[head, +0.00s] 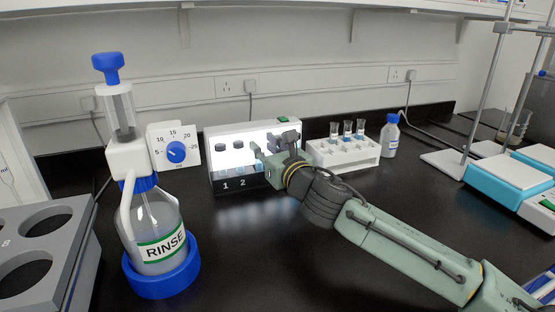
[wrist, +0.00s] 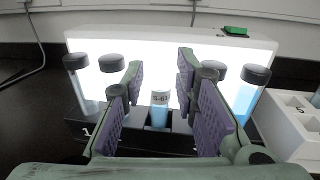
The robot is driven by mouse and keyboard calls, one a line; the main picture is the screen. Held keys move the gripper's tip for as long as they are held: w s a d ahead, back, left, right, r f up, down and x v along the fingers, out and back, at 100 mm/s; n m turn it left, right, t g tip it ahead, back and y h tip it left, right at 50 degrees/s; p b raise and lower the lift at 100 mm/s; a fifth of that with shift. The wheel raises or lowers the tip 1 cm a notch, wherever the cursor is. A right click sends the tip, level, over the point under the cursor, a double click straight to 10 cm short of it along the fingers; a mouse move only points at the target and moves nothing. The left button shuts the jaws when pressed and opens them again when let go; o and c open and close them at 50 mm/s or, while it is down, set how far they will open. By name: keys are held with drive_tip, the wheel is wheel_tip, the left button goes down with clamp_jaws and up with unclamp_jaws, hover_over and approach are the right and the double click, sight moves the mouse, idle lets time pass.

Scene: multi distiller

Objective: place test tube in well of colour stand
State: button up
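The colour stand (head: 225,186) has a lit white back panel, and its black base also shows in the wrist view (wrist: 160,140). A small uncapped test tube (wrist: 160,112) with blue liquid and a white label stands upright in a middle well of the base. In the head view my gripper (head: 272,158) is at the stand's front right and hides the tube. The tube's lower end is hidden in the well.
Capped vials (wrist: 77,80) stand in the colour stand on both sides of my fingers. A white rack (head: 345,158) with several tubes is close on the right, beside a blue-capped bottle (head: 390,138). A RINSE dispenser (head: 158,225) stands left. The bench front is clear.

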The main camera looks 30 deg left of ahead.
drive_tip(key=b+v, duration=0.1)
drive_tip(key=v, duration=0.9)
drive_tip(key=shift+b, duration=0.35)
